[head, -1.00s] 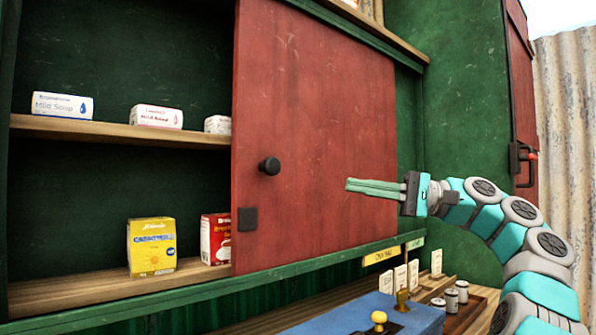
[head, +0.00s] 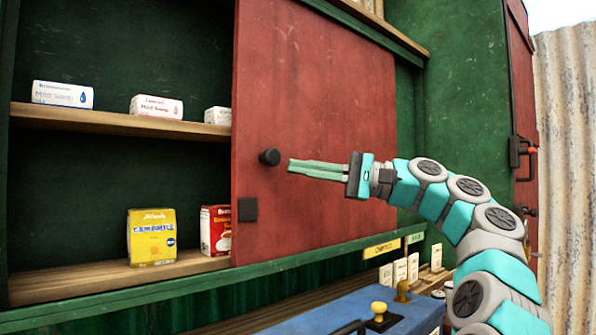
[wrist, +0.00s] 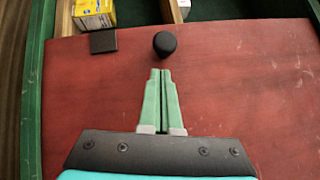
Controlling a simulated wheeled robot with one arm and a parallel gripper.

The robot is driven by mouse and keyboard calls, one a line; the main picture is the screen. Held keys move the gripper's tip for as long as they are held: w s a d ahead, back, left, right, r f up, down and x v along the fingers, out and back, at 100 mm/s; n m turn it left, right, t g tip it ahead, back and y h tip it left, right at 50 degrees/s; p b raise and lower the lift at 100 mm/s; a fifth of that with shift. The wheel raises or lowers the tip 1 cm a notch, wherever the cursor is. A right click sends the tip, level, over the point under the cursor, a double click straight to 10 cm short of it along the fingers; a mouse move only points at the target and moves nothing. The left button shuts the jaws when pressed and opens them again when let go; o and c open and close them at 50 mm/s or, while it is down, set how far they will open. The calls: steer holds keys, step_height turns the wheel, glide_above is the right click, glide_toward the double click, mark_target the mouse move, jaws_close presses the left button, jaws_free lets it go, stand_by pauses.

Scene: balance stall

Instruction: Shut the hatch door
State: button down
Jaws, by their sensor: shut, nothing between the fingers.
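The red sliding hatch door (head: 320,90) covers the right part of the green cupboard; the left part stands open. Its round black knob (head: 269,157) sits near the door's left edge, with a dark square plate (head: 247,209) below it. My gripper (head: 290,166) is shut and empty, its green fingers pointing left at the knob, just to the right of it. In the wrist view, the knob (wrist: 165,43) lies just beyond the closed fingertips (wrist: 160,72), seemingly with a small gap. I cannot tell how far the fingers are from the door's face.
Soap boxes (head: 62,95) stand on the upper shelf (head: 115,121); a yellow box (head: 152,237) and a red box (head: 215,230) stand on the lower one. Another red door with a black latch (head: 518,152) is at right.

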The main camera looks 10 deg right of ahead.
steer(key=shift+s+a+r, duration=0.25)
steer(key=shift+s+a, duration=0.25)
steer(key=shift+a, duration=0.1)
steer(key=shift+a, duration=0.1)
